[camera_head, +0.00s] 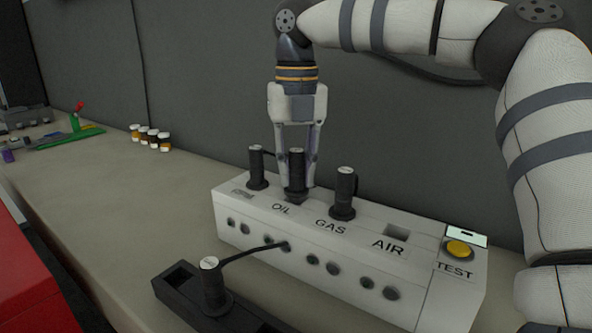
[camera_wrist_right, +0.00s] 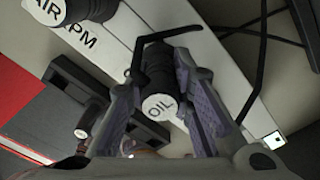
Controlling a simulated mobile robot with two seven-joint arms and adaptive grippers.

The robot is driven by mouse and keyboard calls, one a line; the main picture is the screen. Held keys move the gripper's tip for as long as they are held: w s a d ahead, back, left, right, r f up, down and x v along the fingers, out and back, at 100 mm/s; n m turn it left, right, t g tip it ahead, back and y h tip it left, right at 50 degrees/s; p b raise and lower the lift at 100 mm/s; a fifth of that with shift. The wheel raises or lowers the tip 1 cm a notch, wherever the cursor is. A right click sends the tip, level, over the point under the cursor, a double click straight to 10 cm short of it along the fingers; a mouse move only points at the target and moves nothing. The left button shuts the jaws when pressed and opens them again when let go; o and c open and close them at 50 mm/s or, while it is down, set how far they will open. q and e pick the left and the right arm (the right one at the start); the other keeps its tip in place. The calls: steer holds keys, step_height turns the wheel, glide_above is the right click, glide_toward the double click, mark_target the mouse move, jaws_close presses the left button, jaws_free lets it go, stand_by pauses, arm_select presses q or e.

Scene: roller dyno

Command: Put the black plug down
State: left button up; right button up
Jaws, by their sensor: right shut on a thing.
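My right gripper (camera_head: 297,160) points straight down over the white box and is shut on a black plug (camera_head: 296,178). In the right wrist view, this plug (camera_wrist_right: 158,85) sits between the two finger pads, and its pale end cap reads OIL. Its lower end is at the OIL label on the box top; I cannot tell whether it is fully seated. The white box (camera_head: 430,270) carries the labels OIL, GAS, AIR and TEST. Similar black plugs stand upright on either side, a left one (camera_head: 256,168) and one at GAS (camera_head: 345,195). My left gripper is out of view.
A black holder (camera_head: 175,285) in front bears another plug (camera_head: 212,285), with a cable running to the box front. The AIR socket (camera_head: 396,232) is empty. A yellow button (camera_head: 458,249) is at the right. Small jars (camera_head: 153,138) stand far left; the bench between is clear.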

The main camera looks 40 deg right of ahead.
steer(key=shift+f, duration=0.25)
steer(key=shift+f, duration=0.15)
steer(key=shift+f, duration=0.25)
steer(key=o, duration=1)
steer(key=shift+c, duration=0.2)
steer(key=shift+r, duration=0.1)
step_height(320, 180, up, 13)
steer(key=shift+f, duration=0.2)
